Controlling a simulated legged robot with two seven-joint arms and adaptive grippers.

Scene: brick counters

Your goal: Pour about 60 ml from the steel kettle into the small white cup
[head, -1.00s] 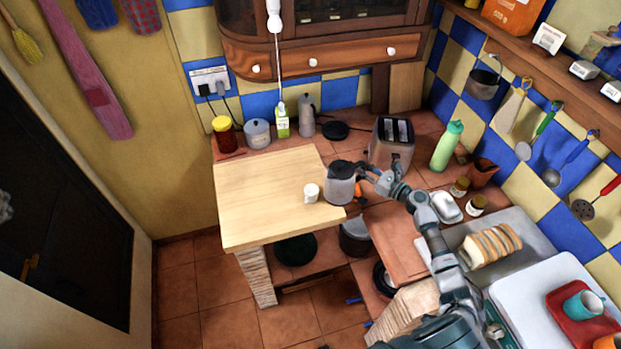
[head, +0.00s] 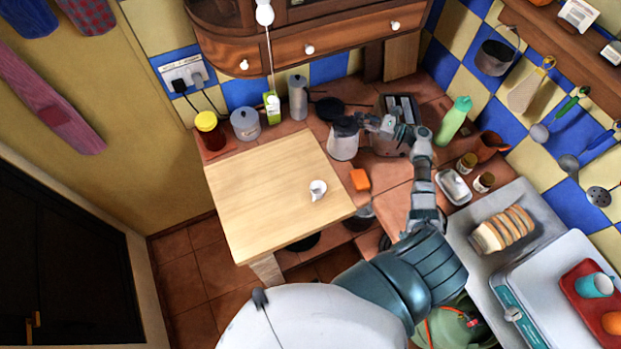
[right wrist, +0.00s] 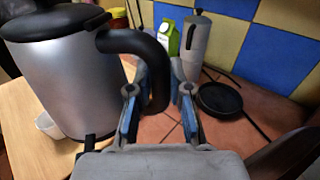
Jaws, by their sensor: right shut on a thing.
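The steel kettle (head: 343,143), with a black lid and black handle, is at the back right corner of the wooden board in the head view. My right gripper (head: 372,122) is shut on its handle. In the right wrist view the black handle (right wrist: 140,45) passes between the fingers (right wrist: 158,105), and the kettle body (right wrist: 70,80) fills the left side, looking about upright. I cannot tell whether its base touches anything. The small white cup (head: 317,189) stands on the board in front of the kettle; part of it shows behind the kettle body in the right wrist view (right wrist: 47,126). My left gripper is out of view.
The pale wooden board (head: 262,190) is otherwise clear. An orange block (head: 360,179) is at its right edge. Behind are a toaster (head: 393,139), a black pan (head: 329,108), a moka pot (head: 298,98) and a green carton (head: 272,107). A green bottle (head: 454,120) stands right.

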